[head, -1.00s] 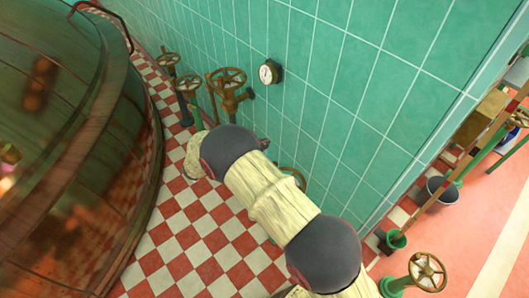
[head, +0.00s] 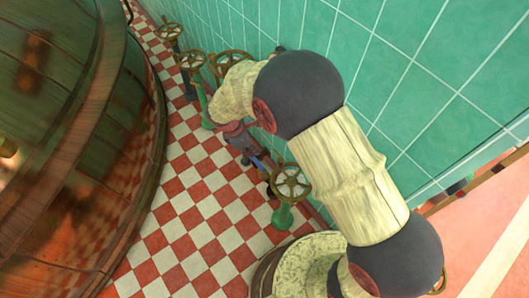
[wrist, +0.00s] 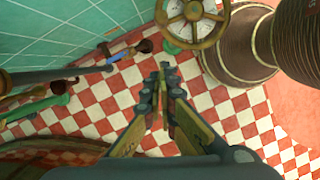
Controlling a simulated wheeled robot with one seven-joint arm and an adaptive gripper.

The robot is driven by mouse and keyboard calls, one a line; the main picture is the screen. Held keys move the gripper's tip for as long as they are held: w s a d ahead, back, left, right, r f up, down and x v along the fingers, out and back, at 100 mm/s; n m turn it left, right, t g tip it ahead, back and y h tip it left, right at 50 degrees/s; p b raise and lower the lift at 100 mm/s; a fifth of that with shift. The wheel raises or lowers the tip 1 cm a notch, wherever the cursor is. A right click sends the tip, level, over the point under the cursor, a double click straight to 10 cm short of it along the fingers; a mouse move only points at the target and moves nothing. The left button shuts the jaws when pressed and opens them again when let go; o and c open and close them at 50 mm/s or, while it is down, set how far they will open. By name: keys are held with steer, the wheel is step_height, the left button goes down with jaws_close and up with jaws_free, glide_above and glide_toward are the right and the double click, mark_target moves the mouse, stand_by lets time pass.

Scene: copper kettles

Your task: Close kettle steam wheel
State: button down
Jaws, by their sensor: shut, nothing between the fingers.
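Several valve wheels on upright stems stand along the tiled wall. The nearest is a spoked brass wheel (head: 290,182) on a green stem, right of my gripper in the head view; a spoked wheel (wrist: 193,22) also shows at the top of the wrist view, beyond my fingertips. Two more wheels, one far (head: 168,31) and one closer (head: 191,61), stand further back, and another (head: 230,64) is partly hidden by my arm. I cannot tell which one is the kettle's steam wheel. My gripper (wrist: 160,75) is shut and empty, pointing over the floor, apart from the wheels.
The large copper kettle (head: 70,150) fills the left side. A red and white checkered floor strip (head: 185,225) runs between it and the green tiled wall (head: 440,80). A blue and brown item (wrist: 120,56) shows near the wall.

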steer(key=w+d+f+b, duration=0.1)
steer(key=d+f+b, duration=0.3)
steer(key=f, duration=0.6)
steer(key=d, duration=0.2)
steer(key=shift+w+d, duration=0.15)
steer(key=shift+d, duration=0.25)
steer(key=shift+d, duration=0.1)
steer(key=shift+w+d+f+m, duration=0.1)
steer(key=shift+w+d+m, duration=0.4)
steer(key=shift+d, duration=0.1)
steer(key=shift+s+p, duration=0.1)
steer(key=shift+p, duration=0.2)
